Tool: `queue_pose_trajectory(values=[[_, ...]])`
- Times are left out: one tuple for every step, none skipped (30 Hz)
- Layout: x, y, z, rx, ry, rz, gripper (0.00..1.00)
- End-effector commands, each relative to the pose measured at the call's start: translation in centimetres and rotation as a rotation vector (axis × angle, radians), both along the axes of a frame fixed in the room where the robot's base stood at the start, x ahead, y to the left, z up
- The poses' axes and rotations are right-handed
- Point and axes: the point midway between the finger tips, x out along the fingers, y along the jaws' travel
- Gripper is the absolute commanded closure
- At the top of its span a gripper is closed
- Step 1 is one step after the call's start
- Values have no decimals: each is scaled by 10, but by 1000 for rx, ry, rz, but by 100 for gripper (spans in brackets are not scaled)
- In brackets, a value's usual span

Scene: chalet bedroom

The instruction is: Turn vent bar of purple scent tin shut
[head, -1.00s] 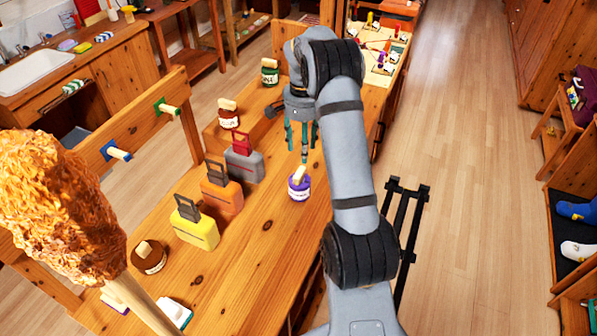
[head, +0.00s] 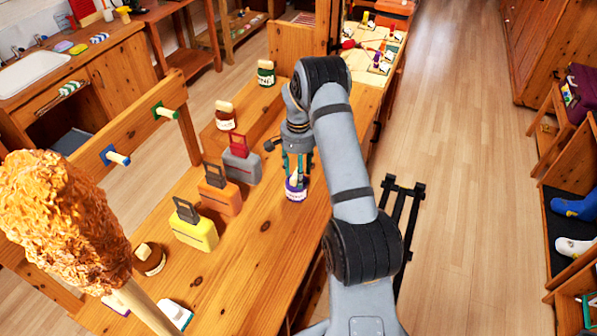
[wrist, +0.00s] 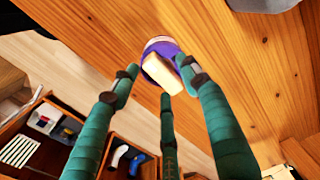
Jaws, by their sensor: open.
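The purple scent tin (head: 296,193) stands on the wooden bench, below my gripper, with a pale label on its side. In the wrist view the tin (wrist: 152,48) shows a purple top, and its cream vent bar (wrist: 163,73) lies slantwise across it. My gripper (head: 297,170) points down close above the tin. In the wrist view its green fingers (wrist: 160,85) are spread open around the bar, with nothing held. I cannot tell whether any fingertip touches the bar.
Grey, orange (head: 219,195) and yellow (head: 194,230) cases stand left of the tin. A red-brown tin (head: 225,118), a green tin (head: 266,73) and a brown tin (head: 149,259) also have bars. Bare bench lies in front of the purple tin.

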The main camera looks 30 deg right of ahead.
Motion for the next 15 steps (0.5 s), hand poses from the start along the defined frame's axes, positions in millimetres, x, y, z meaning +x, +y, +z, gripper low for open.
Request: queue_pose_trajectory(values=[[0,0,0,0,0,0,55],[0,0,0,0,0,0,57],[0,0,0,0,0,0,59],[0,0,0,0,0,1,61],[0,0,0,0,0,1,63],[0,0,0,0,0,1,65],[0,0,0,0,0,1,67],[0,0,0,0,0,1,69],[0,0,0,0,0,1,71],[0,0,0,0,0,1,73],[0,0,0,0,0,1,75],[0,0,0,0,0,1,77],[0,0,0,0,0,1,79],[0,0,0,0,0,1,81],[0,0,0,0,0,1,83]])
